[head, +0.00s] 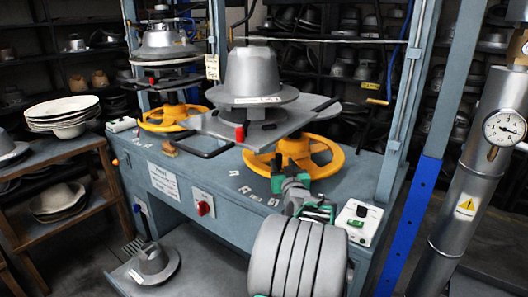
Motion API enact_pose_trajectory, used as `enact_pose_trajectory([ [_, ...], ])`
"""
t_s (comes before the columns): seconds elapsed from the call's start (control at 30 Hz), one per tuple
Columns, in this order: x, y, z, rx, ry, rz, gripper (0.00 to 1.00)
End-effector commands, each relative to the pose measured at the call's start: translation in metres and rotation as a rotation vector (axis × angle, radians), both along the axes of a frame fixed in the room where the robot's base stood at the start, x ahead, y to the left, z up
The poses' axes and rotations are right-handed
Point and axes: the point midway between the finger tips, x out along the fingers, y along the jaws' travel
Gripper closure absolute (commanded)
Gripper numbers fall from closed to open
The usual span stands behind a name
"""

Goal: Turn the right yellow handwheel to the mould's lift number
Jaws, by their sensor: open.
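The right yellow handwheel (330,160) lies flat on the blue-grey press bench, under the right press plate. My gripper (283,168) is at the wheel's near rim, seen from behind. It is open; I cannot tell whether the rim is between the fingers or touching them. Small white tags (245,189) lie on the bench around the wheel, their print unreadable.
A left yellow handwheel (172,117) sits under the second mould (165,42). Black bar handles (205,150) stick out in front of the plates. A white control box (358,220) is at the bench's right; a gauge cylinder (480,160) stands beyond. Shelves of hats fill the back.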

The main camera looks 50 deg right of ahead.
Motion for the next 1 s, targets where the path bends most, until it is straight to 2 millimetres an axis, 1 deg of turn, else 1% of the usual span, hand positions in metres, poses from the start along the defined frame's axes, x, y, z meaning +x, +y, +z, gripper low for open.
enact_pose_trajectory([
  [0.07, 0.001, -0.002, 0.0, 0.0, 0.0, -0.001, 0.56],
  [0.13, 0.006, -0.005, 0.0, 0.0, 0.0, 0.001, 0.56],
  [0.23, 0.021, -0.014, 0.0, 0.001, 0.001, 0.005, 0.56],
  [0.4, 0.048, -0.035, 0.0, 0.0, 0.0, 0.007, 0.56],
  [0.5, 0.057, -0.044, 0.0, 0.001, 0.0, 0.006, 0.56],
  [0.63, 0.061, -0.049, -0.001, 0.001, 0.0, 0.004, 0.56],
  [0.83, 0.06, -0.049, 0.0, 0.0, 0.0, 0.002, 0.57],
  [1.0, 0.06, -0.05, 0.0, 0.0, 0.0, 0.002, 0.71],
])
